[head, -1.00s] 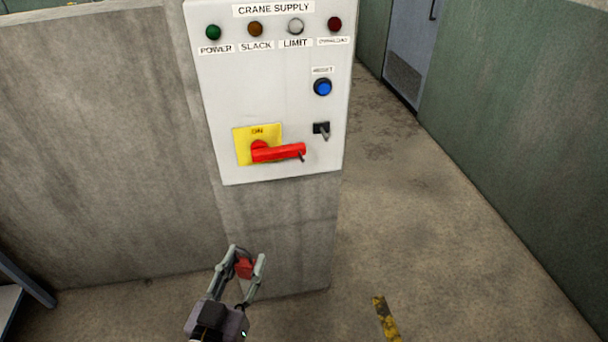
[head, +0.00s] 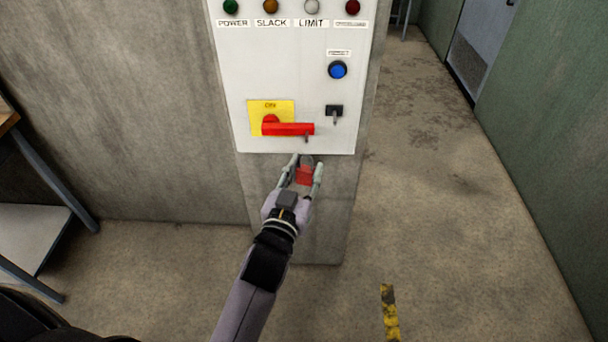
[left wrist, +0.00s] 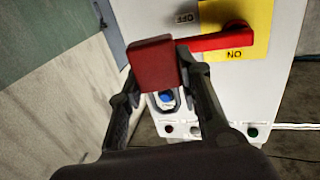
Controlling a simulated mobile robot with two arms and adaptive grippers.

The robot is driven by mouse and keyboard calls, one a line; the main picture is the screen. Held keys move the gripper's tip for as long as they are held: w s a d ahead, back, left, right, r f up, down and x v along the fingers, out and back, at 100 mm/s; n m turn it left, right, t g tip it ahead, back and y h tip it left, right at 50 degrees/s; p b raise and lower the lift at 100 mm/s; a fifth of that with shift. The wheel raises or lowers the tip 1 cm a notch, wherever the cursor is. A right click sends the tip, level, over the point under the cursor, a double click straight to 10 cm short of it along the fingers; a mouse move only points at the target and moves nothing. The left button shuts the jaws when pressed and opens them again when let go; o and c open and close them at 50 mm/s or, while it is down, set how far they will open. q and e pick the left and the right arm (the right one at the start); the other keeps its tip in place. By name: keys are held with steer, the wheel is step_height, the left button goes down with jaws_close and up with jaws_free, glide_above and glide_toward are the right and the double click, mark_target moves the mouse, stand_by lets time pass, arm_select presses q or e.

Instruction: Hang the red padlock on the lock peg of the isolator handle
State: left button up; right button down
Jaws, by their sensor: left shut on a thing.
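The red padlock (head: 304,176) is held between the fingers of my left gripper (head: 303,172), just below the panel's lower edge in the head view. Its red body also shows in the left wrist view (left wrist: 154,64), between the fingertips. In the left wrist view the padlock hides the handle's tip (left wrist: 214,41). My right gripper is not in view.
The white crane supply panel (head: 284,66) is mounted on a concrete pillar (head: 335,200). A blue button (head: 338,70) and a key switch (head: 334,111) sit right of the handle. A table leg (head: 55,181) stands at the left. Floor to the right is clear.

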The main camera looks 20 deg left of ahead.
arm_select(q)
steer(key=shift+w+a+f, duration=0.1)
steer(key=shift+w+a, duration=0.05)
steer(key=shift+w, duration=0.7)
steer(key=shift+w+a+b, duration=0.2)
steer(key=shift+w+b, duration=0.1)
steer(key=shift+w, duration=0.1)
steer(key=w, duration=0.1)
steer(key=w+a+b, duration=0.1)
steer(key=w, duration=0.1)
steer(key=w+f, duration=0.1)
steer(key=w, duration=0.1)
steer(key=shift+w+a+b, duration=0.1)
steer(key=shift+a+b, duration=0.2)
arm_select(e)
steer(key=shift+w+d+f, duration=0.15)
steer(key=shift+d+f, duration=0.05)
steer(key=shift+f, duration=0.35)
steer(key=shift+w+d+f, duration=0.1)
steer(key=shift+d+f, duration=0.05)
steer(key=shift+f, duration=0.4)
arm_select(q)
steer(key=shift+f, duration=0.25)
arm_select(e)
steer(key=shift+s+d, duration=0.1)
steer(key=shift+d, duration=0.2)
arm_select(q)
steer(key=o, duration=1.3)
steer(key=shift+w+f, duration=0.2)
steer(key=shift+w, duration=0.3)
